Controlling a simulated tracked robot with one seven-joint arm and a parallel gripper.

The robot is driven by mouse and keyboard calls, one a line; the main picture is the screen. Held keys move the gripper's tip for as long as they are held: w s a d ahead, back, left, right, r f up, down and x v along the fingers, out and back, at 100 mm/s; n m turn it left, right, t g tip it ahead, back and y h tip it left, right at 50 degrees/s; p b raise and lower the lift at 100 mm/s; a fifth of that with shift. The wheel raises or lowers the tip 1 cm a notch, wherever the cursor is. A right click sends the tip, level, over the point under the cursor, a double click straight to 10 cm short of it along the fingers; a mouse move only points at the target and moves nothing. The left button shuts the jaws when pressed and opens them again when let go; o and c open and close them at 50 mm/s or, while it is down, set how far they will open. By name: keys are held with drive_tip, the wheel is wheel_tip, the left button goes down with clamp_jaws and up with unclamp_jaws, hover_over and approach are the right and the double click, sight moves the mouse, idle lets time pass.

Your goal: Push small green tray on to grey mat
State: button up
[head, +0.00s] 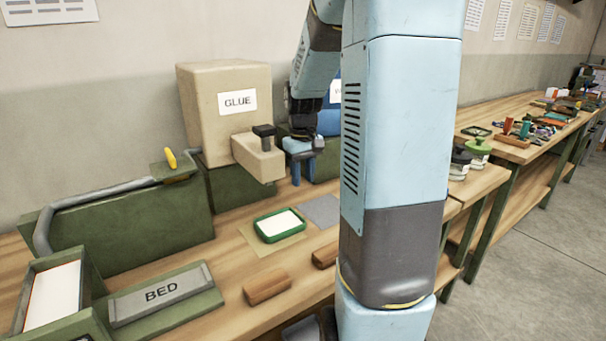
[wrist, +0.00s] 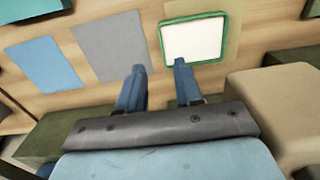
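The small green tray (head: 285,237) holds a white sheet and sits on a tan mat (head: 262,250) on the wooden bench. The grey mat (head: 322,210) lies flat just right of the tray in the head view. In the wrist view the tray (wrist: 192,16) is at top centre-right, with the grey mat (wrist: 110,48) to its left. My gripper (head: 303,182) is above the back of the bench, behind the tray and grey mat. Its fingers (wrist: 160,70) are apart with nothing between them. The right finger overlaps the tray's near edge in the wrist view; contact cannot be told.
A blue mat (wrist: 45,62) lies beyond the grey one. A beige GLUE machine (head: 222,120) stands behind the tray, its head jutting out near my gripper. Wooden blocks (head: 267,286) lie in front. A green BED fixture (head: 163,296) is at front left.

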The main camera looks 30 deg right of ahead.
sight(280, 224)
wheel_tip(280, 224, down, 14)
drive_tip(key=shift+r, duration=0.1)
idle(0.6)
drive_tip(key=shift+c, duration=0.3)
clamp_jaws()
